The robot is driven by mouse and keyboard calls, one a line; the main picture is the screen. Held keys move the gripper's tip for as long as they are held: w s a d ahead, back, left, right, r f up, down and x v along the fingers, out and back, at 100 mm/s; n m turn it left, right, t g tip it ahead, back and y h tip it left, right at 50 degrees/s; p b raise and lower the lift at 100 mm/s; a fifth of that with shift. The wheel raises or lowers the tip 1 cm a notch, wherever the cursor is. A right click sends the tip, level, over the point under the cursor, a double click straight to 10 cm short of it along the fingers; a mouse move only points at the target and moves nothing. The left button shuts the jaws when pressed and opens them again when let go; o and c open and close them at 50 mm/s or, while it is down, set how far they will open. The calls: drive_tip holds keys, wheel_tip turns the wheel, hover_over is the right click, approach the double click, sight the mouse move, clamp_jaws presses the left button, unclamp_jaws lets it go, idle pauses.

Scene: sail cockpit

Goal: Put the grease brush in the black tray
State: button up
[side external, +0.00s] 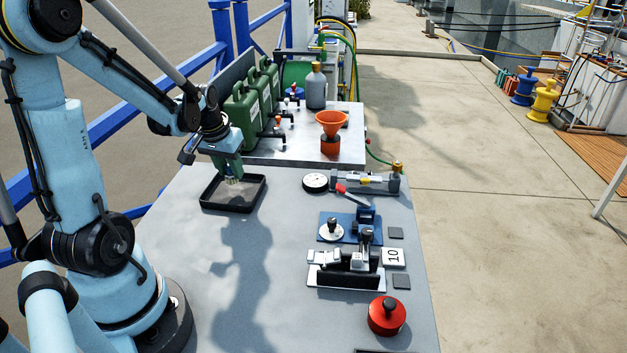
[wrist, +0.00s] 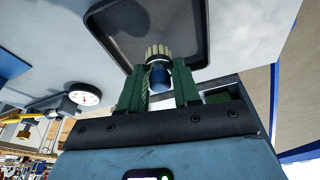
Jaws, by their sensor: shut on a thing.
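The black tray (side external: 217,207) lies at the far left of the grey table, and its rim and floor show in the wrist view (wrist: 192,48). My gripper (side external: 231,172) points down over the tray's far part. Its green fingers (wrist: 158,90) are shut on the grease brush (wrist: 158,75), which has a blue body and pale bristles. The bristles (side external: 233,180) point down toward the tray floor. I cannot tell whether they touch it. The brush's upper part is hidden between the fingers in the side view.
Right of the tray are a round dial gauge (side external: 316,183), a blue fixture (side external: 345,228), a black and silver clamp (side external: 346,272) and a red round pot (side external: 387,316). Green cans (side external: 243,112) and an orange funnel (side external: 332,123) stand behind. The table's front middle is clear.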

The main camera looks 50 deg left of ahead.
sight(229, 173)
drive_tip(key=shift+f, duration=1.65)
drive_tip(key=o, duration=1)
drive_tip(key=shift+f, duration=0.15)
drive_tip(key=shift+o, duration=0.2)
drive_tip(key=v, duration=1.2)
drive_tip(key=w+d+m+t+h, duration=0.1)
drive_tip(key=d+m+t, duration=0.3)
drive_tip(key=d, duration=1.7)
drive_tip(key=w+m, duration=0.1)
drive_tip(key=m, duration=0.1)
drive_tip(key=shift+w+d+r+m+t+h, duration=0.2)
drive_tip(key=shift+w+r+m+t+h, duration=0.1)
drive_tip(key=shift+w+r+m+t, duration=0.1)
